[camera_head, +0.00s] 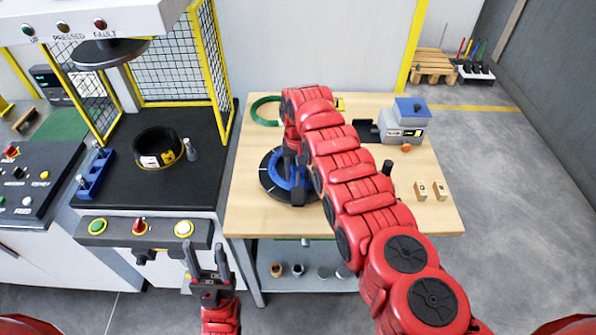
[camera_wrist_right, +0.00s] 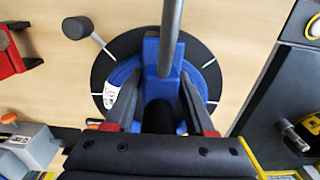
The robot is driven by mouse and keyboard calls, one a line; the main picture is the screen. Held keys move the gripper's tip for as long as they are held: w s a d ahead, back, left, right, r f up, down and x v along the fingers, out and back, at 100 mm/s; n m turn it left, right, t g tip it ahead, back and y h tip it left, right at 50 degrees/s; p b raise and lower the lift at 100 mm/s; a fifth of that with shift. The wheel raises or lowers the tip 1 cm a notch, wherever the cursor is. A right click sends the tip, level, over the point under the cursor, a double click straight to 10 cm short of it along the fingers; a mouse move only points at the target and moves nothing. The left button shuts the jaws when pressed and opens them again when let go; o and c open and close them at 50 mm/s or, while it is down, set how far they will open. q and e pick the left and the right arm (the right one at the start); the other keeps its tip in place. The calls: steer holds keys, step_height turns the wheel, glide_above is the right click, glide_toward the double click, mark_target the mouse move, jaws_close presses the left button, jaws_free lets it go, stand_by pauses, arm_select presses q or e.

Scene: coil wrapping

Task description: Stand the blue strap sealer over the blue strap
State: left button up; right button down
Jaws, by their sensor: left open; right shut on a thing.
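The blue strap sealer (camera_wrist_right: 151,51) is a blue body with a grey bar handle, between the fingers of my right gripper (camera_wrist_right: 160,85), which is shut on it. In the right wrist view it is over the near-middle part of the blue strap (camera_wrist_right: 206,84), a ring with a white label on a black round disc (camera_wrist_right: 101,68). Whether the sealer touches the strap cannot be told. In the head view the blue strap (camera_head: 274,172) is partly hidden by my right arm. My left gripper (camera_head: 206,252) is open and empty, in front of the press.
The wooden table (camera_head: 246,212) also holds a green ring (camera_head: 262,111), a grey device with a blue top (camera_head: 405,122) and small wooden blocks (camera_head: 421,190). A black coil (camera_head: 155,139) lies on the press bed at left. The table's front left corner is bare.

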steer(key=shift+f+b, duration=0.4)
steer(key=shift+f, duration=0.1)
steer(key=shift+c, duration=0.9)
jaws_free()
step_height(320, 180, up, 11)
steer(key=b, duration=0.3)
steer(key=shift+r+b, duration=0.15)
steer(key=shift+b, duration=0.2)
step_height(320, 180, up, 5)
steer(key=p, duration=0.4)
steer(key=shift+r, duration=0.1)
steer(key=shift+s+r+p, duration=0.1)
steer(key=shift+r+p, duration=0.4)
steer(key=shift+p, duration=0.25)
steer(key=shift+f, duration=0.1)
